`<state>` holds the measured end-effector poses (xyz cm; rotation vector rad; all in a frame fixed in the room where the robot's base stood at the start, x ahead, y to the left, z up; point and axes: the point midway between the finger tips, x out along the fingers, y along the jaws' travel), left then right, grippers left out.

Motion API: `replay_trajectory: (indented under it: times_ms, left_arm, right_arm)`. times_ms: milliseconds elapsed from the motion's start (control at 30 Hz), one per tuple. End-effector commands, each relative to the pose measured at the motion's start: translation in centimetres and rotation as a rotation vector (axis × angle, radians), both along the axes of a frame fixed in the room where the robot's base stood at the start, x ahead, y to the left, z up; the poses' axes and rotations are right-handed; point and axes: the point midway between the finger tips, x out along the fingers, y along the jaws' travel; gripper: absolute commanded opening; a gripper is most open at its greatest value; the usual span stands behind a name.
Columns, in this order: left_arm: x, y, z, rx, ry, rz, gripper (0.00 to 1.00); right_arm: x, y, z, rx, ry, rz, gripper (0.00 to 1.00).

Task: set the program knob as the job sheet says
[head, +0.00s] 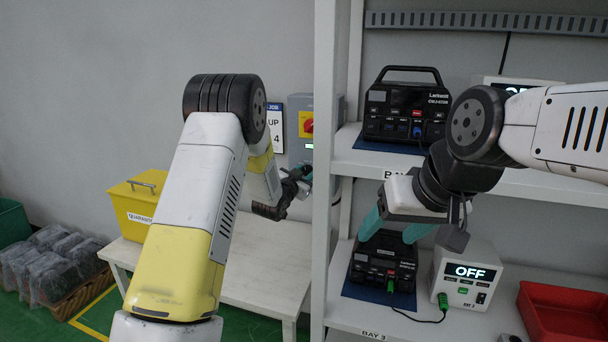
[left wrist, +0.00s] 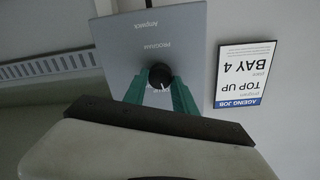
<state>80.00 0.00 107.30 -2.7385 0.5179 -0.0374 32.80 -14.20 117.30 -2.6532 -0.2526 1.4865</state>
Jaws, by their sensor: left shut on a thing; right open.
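The program knob (left wrist: 160,76) is black with a small white mark and sits on a grey panel (left wrist: 135,40) lettered PROGRAM. The wrist picture is upside down. My left gripper (left wrist: 160,92) is shut on the knob, a green finger on each side; the fingers hide the lettering around it. In the head view my left gripper (head: 305,176) is at the wall, below the grey control box (head: 299,152). The job sheet (left wrist: 244,74) reads TOP UP, BAY 4; it also shows partly hidden in the head view (head: 276,135). My right gripper (head: 395,230) is open, over the lower power station.
A black power station (head: 404,110) stands on the upper shelf. Another (head: 383,266) sits in Bay 3, cabled to a tester (head: 467,272) showing OFF. A red bin (head: 565,312) is at lower right. A yellow box (head: 138,205) stands on the white table (head: 265,262).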

Motion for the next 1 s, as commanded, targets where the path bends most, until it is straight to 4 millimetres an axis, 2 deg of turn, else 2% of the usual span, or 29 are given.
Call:
replay_trajectory:
  times_ms: [433, 967, 1000]
  left_arm:
    - [-0.04, -0.1, 0.03, 0.2, -0.065, 0.0, 0.0]
    - [-0.04, -0.11, 0.01, 0.223, -0.072, 0.0, 0.0]
    - [-0.04, -0.11, 0.01, 0.223, -0.072, 0.0, 0.37]
  right_arm:
    - [0.0, 0.0, 0.0, 0.0, 0.0, 0.0, 0.64]
    - [0.0, 0.0, 0.0, 0.0, 0.0, 0.0, 0.64]
    - [0.0, 0.0, 0.0, 0.0, 0.0, 0.0, 0.64]
